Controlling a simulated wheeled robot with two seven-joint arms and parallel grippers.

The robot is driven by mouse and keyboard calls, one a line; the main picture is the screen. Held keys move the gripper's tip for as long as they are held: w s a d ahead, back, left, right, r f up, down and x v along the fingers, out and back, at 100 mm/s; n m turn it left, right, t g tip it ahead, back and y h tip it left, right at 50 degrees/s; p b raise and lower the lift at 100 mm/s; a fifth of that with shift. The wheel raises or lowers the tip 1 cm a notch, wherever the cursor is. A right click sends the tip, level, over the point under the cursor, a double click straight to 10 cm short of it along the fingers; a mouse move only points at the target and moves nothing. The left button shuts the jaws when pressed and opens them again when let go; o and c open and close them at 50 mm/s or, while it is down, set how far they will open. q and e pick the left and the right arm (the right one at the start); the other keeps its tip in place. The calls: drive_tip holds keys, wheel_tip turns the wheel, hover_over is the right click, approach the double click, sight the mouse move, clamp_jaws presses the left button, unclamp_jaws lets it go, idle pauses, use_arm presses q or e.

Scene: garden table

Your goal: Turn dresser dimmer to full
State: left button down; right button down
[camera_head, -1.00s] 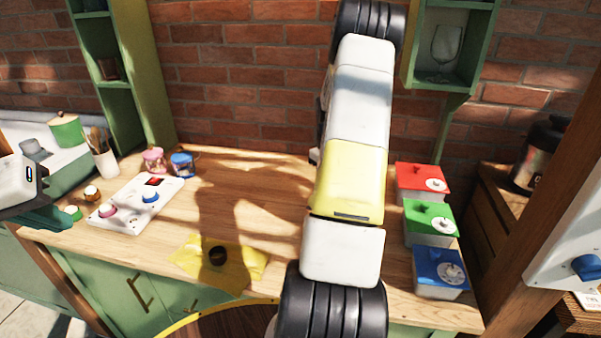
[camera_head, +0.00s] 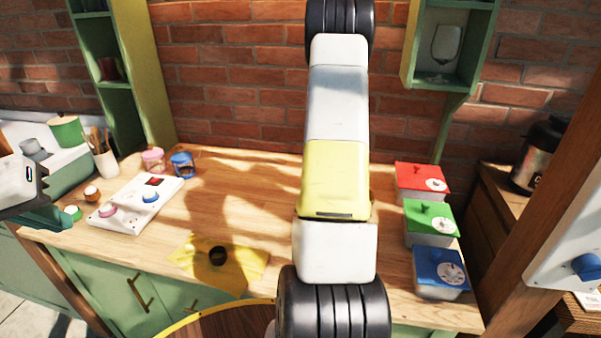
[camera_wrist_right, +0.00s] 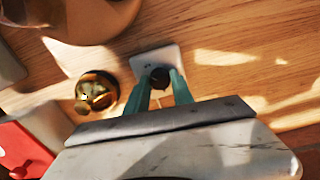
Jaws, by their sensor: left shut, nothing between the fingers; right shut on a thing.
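The dimmer (camera_wrist_right: 160,78) is a dark round knob on a small whitish plate (camera_wrist_right: 150,61) on the wooden top, in the right wrist view. My right gripper (camera_wrist_right: 159,80) is shut on the knob, with a teal finger on each side. The knob's setting cannot be read. In the head view my right arm hides both the dimmer and the right gripper. My left gripper (camera_head: 45,217) is shut and empty at the left edge of the head view, near the worktop's left end.
A brass object (camera_wrist_right: 97,91) stands close beside the dimmer. Red (camera_head: 421,178), green (camera_head: 430,217) and blue (camera_head: 440,267) lidded boxes line the right side. A white knob panel (camera_head: 128,218), two jars and a yellow cloth (camera_head: 190,257) are on the left.

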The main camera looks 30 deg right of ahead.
drive_tip(key=shift+w+m, duration=0.1)
drive_tip(key=shift+m, duration=0.8)
drive_tip(key=c, duration=1.1)
unclamp_jaws()
drive_tip(key=shift+r, duration=0.1)
wheel_tip(320, 180, up, 8)
drive_tip(key=shift+f, duration=0.2)
